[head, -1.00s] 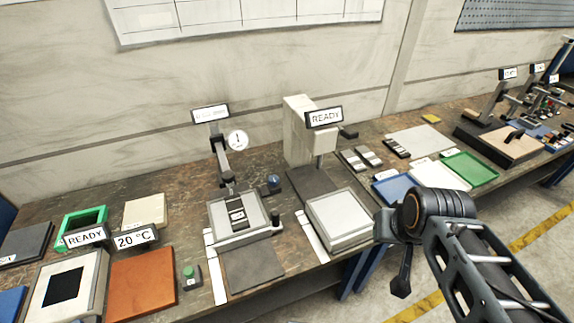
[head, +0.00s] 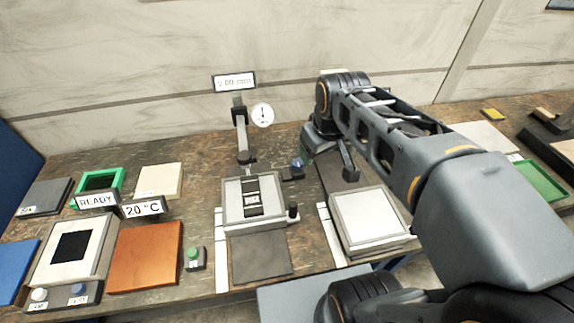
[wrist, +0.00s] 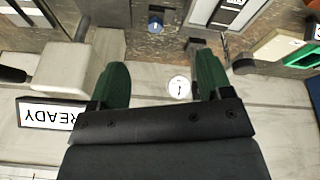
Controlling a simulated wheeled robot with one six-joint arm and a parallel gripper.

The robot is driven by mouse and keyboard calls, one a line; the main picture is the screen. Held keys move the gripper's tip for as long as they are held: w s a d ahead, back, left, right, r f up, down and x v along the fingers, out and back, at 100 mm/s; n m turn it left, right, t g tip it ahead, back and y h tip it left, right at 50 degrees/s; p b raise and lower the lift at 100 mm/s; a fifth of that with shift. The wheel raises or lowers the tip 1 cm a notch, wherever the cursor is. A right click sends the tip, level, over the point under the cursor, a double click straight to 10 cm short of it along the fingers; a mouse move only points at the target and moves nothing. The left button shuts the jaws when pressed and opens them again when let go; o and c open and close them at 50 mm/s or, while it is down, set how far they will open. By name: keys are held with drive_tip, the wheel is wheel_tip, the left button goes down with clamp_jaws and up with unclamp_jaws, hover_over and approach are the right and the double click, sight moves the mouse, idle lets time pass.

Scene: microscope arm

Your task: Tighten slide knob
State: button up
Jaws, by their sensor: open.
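A dark knob with a blue top (head: 298,163) stands on the bench right of the gauge stand (head: 242,140); it also shows at the top of the wrist view (wrist: 155,22). Another small black knob (head: 293,212) is at the right edge of the grey stage (head: 232,213). I cannot tell which is the slide knob. My gripper (wrist: 158,60) is open and empty, with two green fingers apart. In the head view it is mostly hidden by my arm, close right of the blue-topped knob. The blue-topped knob lies beyond the fingertips in the wrist view, apart from them.
A round dial (head: 262,115) and a display (head: 234,81) stand above the stage. A white-topped box (head: 370,217) is to the right. In the wrist view, a READY sign (wrist: 48,114) and pale column (wrist: 68,75) are close left of my fingers.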

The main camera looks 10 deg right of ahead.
drive_tip(key=w+f+n+g+b, duration=0.1)
drive_tip(key=w+f+n+b, duration=0.3)
drive_tip(key=w, duration=0.4)
drive_tip(key=n+g+b, duration=0.2)
drive_tip(key=n+b, duration=0.3)
drive_tip(key=n, duration=0.2)
hover_over(297, 162)
wheel_tip(297, 162, down, 8)
wheel_tip(297, 162, down, 13)
drive_tip(key=shift+b, duration=0.45)
drive_tip(key=shift+c, duration=0.3)
drive_tip(key=c, duration=0.9)
drive_tip(key=shift+o, duration=0.2)
